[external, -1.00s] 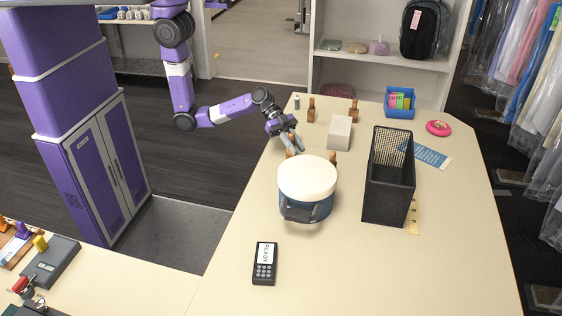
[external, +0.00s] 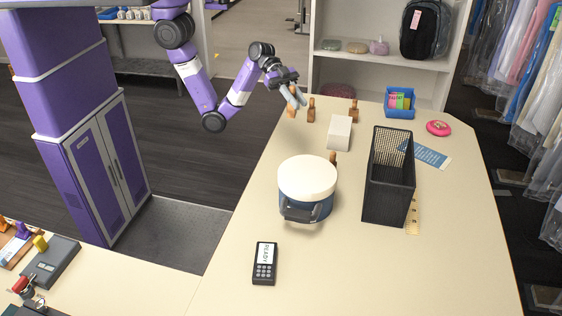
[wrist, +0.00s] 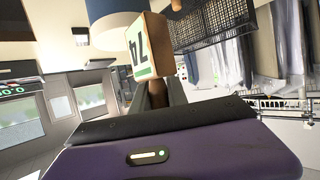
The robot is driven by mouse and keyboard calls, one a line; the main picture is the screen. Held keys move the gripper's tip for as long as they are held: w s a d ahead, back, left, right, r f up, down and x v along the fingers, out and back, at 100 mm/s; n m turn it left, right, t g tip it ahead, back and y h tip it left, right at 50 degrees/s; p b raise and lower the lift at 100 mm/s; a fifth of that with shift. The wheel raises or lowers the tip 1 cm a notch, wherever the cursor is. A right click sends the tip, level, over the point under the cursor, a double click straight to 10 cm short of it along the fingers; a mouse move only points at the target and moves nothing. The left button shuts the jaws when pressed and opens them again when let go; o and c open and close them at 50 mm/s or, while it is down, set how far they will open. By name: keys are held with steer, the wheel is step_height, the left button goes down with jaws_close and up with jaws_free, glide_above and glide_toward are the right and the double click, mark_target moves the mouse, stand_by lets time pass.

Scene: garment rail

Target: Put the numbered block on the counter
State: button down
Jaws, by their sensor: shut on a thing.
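My gripper (external: 297,97) is shut on a wooden block (external: 291,107), above the left back edge of the counter (external: 235,240). In the wrist view the block (wrist: 146,57) stands tilted between the fingers (wrist: 157,95). It has a white face with dark digits that I cannot read surely, and a green strip. In the external view it is small and its digits do not show.
A blue round container with a cream lid (external: 307,178) stands mid-counter, a black mesh basket (external: 388,190) to its right. Behind are a white box (external: 339,132), other brown wooden pieces (external: 311,110) and a blue bin (external: 399,103). The counter's front right is clear.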

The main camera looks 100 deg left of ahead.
steer(key=s+d+r+m+g+h+b, duration=0.1)
steer(key=s+d+m+g+h+b, duration=0.15)
steer(key=d, duration=1.35)
steer(key=s+d+r+m+g+h+b, duration=0.1)
steer(key=s+d+m+g+b, duration=0.2)
steer(key=d, duration=1.4)
steer(key=s+d+m+g+b, duration=0.1)
steer(key=s+d+m+g, duration=0.1)
steer(key=s+d, duration=0.65)
steer(key=s+d+m+g+b, duration=0.15)
steer(key=s+d, duration=0.45)
steer(key=d, duration=0.6)
steer(key=s+d+m+g, duration=0.1)
steer(key=s+d+g, duration=0.1)
steer(key=s+d, duration=0.65)
steer(key=shift+n+t+h, duration=0.3)
steer(key=shift+t+h, duration=0.05)
steer(key=shift+t, duration=0.25)
steer(key=w+d+f, duration=0.1)
steer(key=f, duration=0.6)
steer(key=w+d+f+p, duration=0.1)
steer(key=d+f, duration=0.1)
steer(key=f, duration=0.5)
steer(key=w+d+f, duration=0.1)
steer(key=d+f, duration=0.1)
steer(key=f, duration=0.5)
steer(key=shift+f, duration=0.25)
steer(key=shift+f, duration=0.1)
